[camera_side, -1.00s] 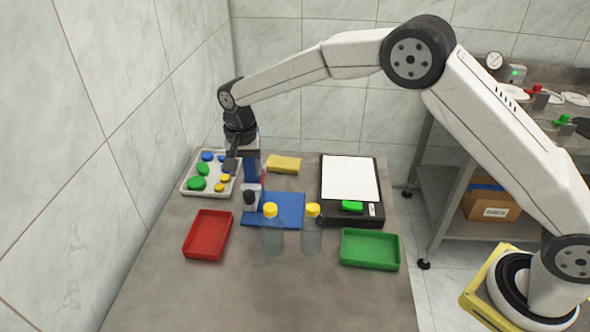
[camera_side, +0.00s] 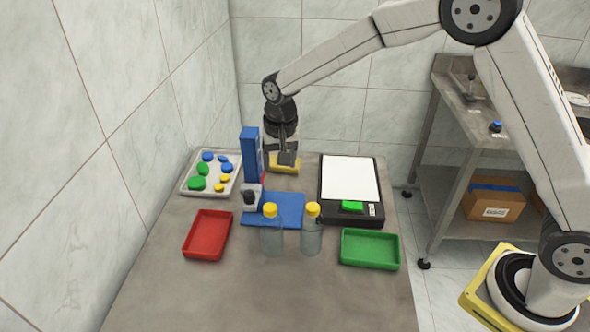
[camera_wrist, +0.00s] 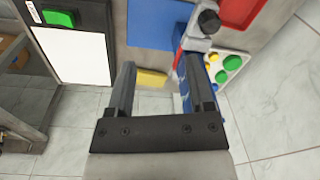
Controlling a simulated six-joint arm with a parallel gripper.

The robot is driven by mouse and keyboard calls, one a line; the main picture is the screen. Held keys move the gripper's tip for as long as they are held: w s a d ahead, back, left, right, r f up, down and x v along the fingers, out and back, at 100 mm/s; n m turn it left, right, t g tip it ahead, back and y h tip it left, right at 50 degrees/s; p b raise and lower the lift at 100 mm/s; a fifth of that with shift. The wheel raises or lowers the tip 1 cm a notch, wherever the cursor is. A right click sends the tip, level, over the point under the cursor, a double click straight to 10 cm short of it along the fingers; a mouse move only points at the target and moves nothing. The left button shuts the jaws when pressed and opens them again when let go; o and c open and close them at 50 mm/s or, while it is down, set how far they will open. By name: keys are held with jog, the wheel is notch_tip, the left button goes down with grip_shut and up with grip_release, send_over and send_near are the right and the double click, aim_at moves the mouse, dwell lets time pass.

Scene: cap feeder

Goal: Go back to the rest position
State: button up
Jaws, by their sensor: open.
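My gripper (camera_side: 287,158) is in the air above the back of the table, in front of the yellow sponge-like block (camera_side: 285,168) in the side view. The blue cap feeder column (camera_side: 250,155) stands upright just left of my gripper. It also shows beside the right finger in the wrist view (camera_wrist: 190,80). A white tray (camera_side: 185,190) at the left holds several green, blue and yellow caps.
Two yellow-capped bottles (camera_side: 271,238) stand by a blue mat (camera_side: 285,205). A red tray (camera_side: 207,236) is front left, a green tray (camera_side: 370,250) front right. A black device with a white panel (camera_side: 350,180) and green block is at the right. The front table is clear.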

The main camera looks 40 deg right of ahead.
jog(key=s+d+n+t, duration=0.1)
jog(key=s+d, duration=0.4)
jog(key=s, duration=0.6)
jog(key=s+d+n, duration=0.4)
jog(key=s+d, duration=0.1)
jog(key=s, duration=0.6)
jog(key=shift+d+f+t, duration=0.2)
jog(key=shift+f+t, duration=0.05)
jog(key=shift+t, duration=0.15)
